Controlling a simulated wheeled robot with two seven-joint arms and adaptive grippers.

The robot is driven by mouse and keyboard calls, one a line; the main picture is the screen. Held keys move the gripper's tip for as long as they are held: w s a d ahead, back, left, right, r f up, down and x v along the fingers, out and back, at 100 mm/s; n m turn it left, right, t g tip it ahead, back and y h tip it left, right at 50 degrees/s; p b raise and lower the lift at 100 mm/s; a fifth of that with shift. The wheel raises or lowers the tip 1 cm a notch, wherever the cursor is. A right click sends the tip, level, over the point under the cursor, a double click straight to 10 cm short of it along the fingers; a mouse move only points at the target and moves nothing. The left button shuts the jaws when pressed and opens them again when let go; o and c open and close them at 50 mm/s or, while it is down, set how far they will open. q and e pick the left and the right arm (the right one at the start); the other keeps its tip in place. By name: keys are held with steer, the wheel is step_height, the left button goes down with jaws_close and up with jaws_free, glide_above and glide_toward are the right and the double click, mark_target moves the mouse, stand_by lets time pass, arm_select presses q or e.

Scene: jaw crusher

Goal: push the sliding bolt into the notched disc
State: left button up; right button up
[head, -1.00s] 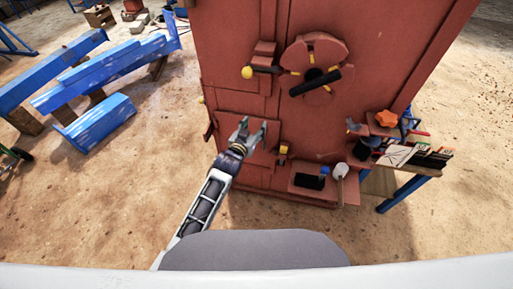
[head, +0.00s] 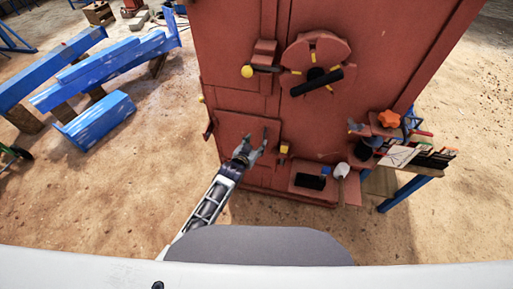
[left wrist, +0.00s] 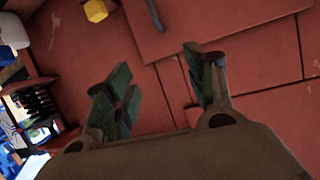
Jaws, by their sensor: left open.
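The sliding bolt (head: 263,68) is a dark bar with a yellow ball knob (head: 247,72) at its left end, on the red machine face in the head view. To its right is the red notched disc (head: 328,47), with yellow marks and a thick black handle bar across it. A gap shows between the knob end and the disc; whether the bolt's tip meets a notch is unclear. My left gripper (head: 256,139) is open and empty, well below the bolt, in front of a lower red panel. Its spread fingers also show in the left wrist view (left wrist: 165,85).
A yellow-topped catch (head: 284,148) is just right of the gripper. A red ledge (head: 312,194) with a black block lies lower right. A side table (head: 385,195) with tools and an orange knob (head: 389,118) stands right. Blue beams (head: 90,75) lie on sand at left.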

arm_select(q)
steer(key=shift+f, duration=1.45)
